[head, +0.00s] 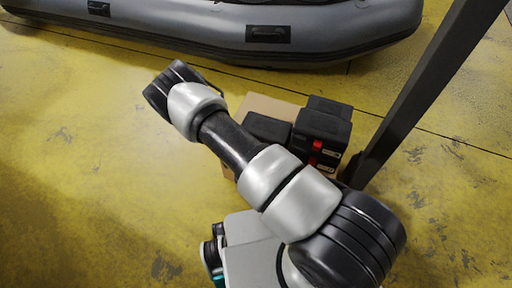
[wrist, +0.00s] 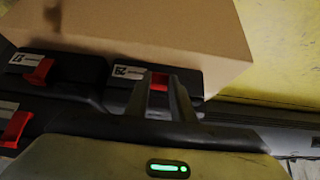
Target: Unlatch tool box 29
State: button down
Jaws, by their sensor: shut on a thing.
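Tool box 29 (wrist: 120,92) is a black case with a white number label and a red latch (wrist: 159,82), in the middle of the wrist view. My gripper (wrist: 161,86) is at the front of this box, its two grey fingers on either side of the red latch and shut on it. The fingers hide part of the latch and of the box front. The latch seems still against the box, but its exact angle cannot be told. In the head view my arm covers much of the area, and I cannot make out my gripper there.
Another black tool box (wrist: 70,72) with a red latch stands left of box 29, and a third red latch (wrist: 16,128) shows lower left. A cardboard box (wrist: 150,28) is right behind them. In the head view, a dark post (head: 425,90) and a grey inflatable boat (head: 215,32) stand nearby.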

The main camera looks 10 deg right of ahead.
jog(key=shift+s+a+f+t+h, duration=0.25)
jog(key=shift+s+f+t+h, duration=0.1)
jog(key=shift+f+t+h, duration=0.45)
jog(key=shift+s+a+f+t+h, duration=0.25)
jog(key=shift+f+t+h, duration=0.25)
jog(key=shift+t, duration=0.5)
jog(key=c, duration=1.5)
grip_release()
jog(key=shift+s, duration=0.15)
